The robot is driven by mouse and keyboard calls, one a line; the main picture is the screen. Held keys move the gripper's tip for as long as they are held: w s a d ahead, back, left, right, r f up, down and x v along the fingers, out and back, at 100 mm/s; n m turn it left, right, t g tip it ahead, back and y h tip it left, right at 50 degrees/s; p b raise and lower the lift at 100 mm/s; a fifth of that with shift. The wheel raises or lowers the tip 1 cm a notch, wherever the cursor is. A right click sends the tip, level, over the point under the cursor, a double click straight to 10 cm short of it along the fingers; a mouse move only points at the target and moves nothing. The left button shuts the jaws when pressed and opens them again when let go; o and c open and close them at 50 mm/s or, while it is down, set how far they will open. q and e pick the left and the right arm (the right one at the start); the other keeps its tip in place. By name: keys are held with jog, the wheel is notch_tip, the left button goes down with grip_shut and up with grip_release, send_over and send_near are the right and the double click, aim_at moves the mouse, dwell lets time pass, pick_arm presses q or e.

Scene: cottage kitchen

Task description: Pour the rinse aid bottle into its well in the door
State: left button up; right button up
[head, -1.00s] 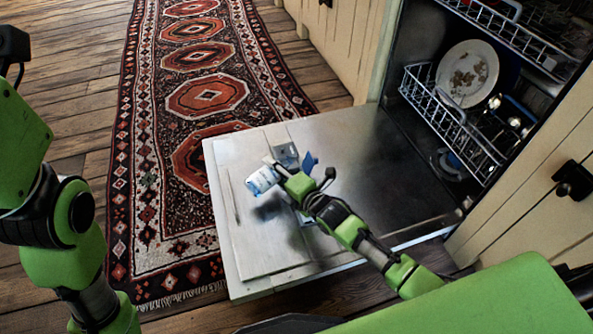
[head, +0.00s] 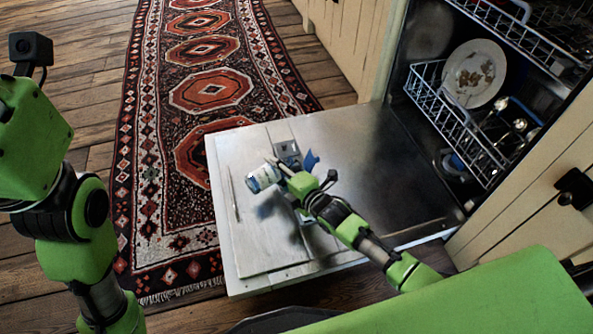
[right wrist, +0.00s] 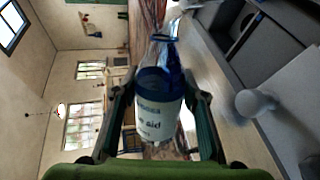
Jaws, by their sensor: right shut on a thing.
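The rinse aid bottle (head: 263,178) is held in my right gripper (head: 279,173), above the lowered dishwasher door (head: 345,160). In the right wrist view the bottle (right wrist: 157,112) is clear, with blue liquid and a white label, between both fingers (right wrist: 158,100). The room appears sideways there, so the bottle is tipped well over. The dispenser (head: 288,152) with the well is set in the door just behind the bottle, with a blue flap (head: 311,160) beside it. The well's opening is not clear, and I see no stream. My left arm shows at the left, but its gripper is out of view.
The dishwasher (head: 425,110) stands open at the right, with a wire rack (head: 455,125) holding a soiled plate (head: 474,74). A patterned rug (head: 205,90) lies on the floor beyond the door. The door's right half is clear.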

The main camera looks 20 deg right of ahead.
jog(key=shift+s+a, duration=0.1)
jog(key=shift+a, duration=0.1)
jog(key=shift+s+a, duration=0.3)
jog(key=shift+a, duration=0.1)
jog(key=shift+a, duration=0.1)
jog(key=shift+a, duration=0.3)
dwell(0.6)
dwell(1.0)
